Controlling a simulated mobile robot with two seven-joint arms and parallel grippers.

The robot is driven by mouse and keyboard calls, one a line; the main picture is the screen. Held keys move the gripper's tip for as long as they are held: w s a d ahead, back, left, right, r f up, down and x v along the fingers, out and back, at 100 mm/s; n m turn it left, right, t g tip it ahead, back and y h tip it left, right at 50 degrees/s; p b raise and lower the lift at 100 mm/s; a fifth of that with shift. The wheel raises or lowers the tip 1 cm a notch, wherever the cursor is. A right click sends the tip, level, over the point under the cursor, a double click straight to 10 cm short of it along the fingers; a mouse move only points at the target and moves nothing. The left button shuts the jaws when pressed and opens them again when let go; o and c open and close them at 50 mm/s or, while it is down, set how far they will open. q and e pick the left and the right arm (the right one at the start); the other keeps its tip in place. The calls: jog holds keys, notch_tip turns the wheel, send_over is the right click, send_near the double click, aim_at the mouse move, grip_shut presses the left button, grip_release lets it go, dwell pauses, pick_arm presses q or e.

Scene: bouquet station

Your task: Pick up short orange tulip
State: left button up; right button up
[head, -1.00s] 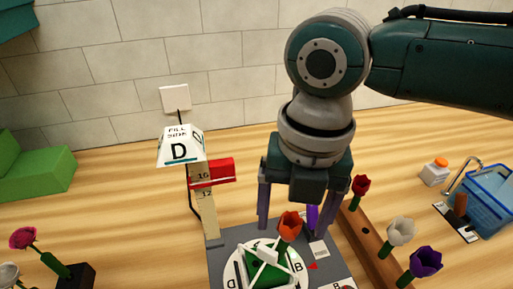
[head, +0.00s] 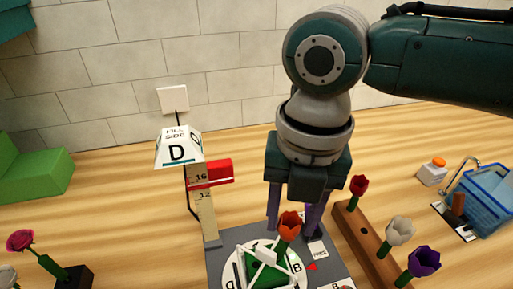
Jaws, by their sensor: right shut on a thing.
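The orange tulip (head: 289,226) stands at the lower middle, its green stem going down to the green foam block (head: 266,274) on the white lettered turntable (head: 232,271). My right gripper (head: 293,228) points down over it. Its two fingers are at either side of the bloom and are shut on the tulip. My left gripper is not in view.
A wooden rack (head: 362,241) at the right holds a red tulip (head: 359,186), a white tulip (head: 400,231) and a purple tulip (head: 424,262). A marked post (head: 206,218) with a red slider (head: 218,173) stands close left. A blue basket (head: 488,200) is far right.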

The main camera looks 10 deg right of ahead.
jog(key=r, duration=0.4)
jog(key=d+r, duration=0.1)
jog(key=r, duration=0.1)
jog(key=shift+w+d+r+b, duration=0.1)
jog(key=shift+w+r+b, duration=0.05)
jog(key=shift+r+b, duration=0.15)
jog(key=s+b, duration=0.1)
jog(key=s, duration=1.3)
jog(key=shift+d+b, duration=0.25)
jog(key=shift+b, duration=0.15)
jog(key=shift+s, duration=0.1)
